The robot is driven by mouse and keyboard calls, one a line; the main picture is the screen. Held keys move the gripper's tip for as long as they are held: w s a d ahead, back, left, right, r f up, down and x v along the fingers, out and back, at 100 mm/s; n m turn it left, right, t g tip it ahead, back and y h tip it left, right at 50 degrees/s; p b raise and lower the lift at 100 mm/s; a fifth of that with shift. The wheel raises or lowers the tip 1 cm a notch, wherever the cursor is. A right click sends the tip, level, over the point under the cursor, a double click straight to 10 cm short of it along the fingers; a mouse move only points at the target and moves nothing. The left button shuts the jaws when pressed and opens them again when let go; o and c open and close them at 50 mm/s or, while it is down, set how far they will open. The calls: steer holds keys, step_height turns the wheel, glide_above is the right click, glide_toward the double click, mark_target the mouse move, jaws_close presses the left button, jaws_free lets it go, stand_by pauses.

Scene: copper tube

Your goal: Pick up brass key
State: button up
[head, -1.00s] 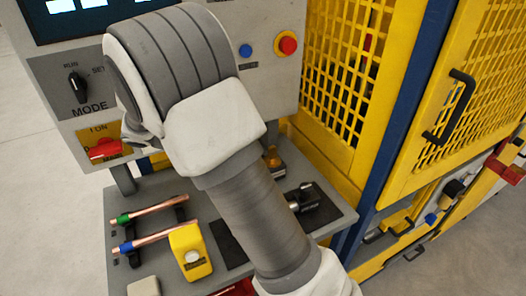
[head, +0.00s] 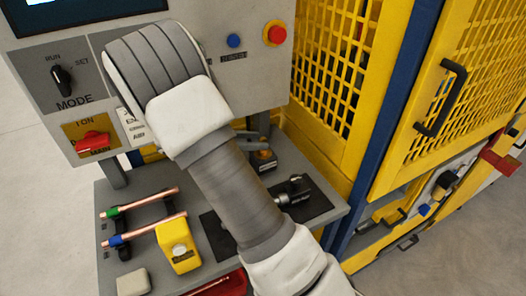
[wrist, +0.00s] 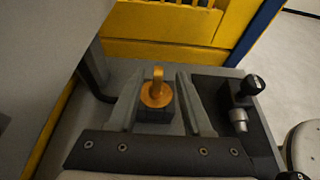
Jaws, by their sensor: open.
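In the head view the brass piece (head: 264,155) shows small, just right of my forearm at the back of the grey shelf. My gripper (wrist: 160,77) is open, with one grey finger to the left of the key and one to the right. Gaps show between the key and both fingers. Whether the fingertips are down at the key's height cannot be told. My arm largely hides the gripper in the head view.
On the grey shelf (head: 140,186) are copper tubes (head: 147,228) on a rack, a yellow box (head: 178,246) and a black-handled fixture (head: 288,190). The control panel (head: 262,75) rises behind. A yellow mesh guard (head: 335,60) stands to the right.

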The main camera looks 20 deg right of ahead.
mark_target(271, 150)
steer(key=shift+x, duration=3.15)
steer(key=shift+w+a+f, duration=0.1)
steer(key=shift+a, duration=0.05)
jaws_close()
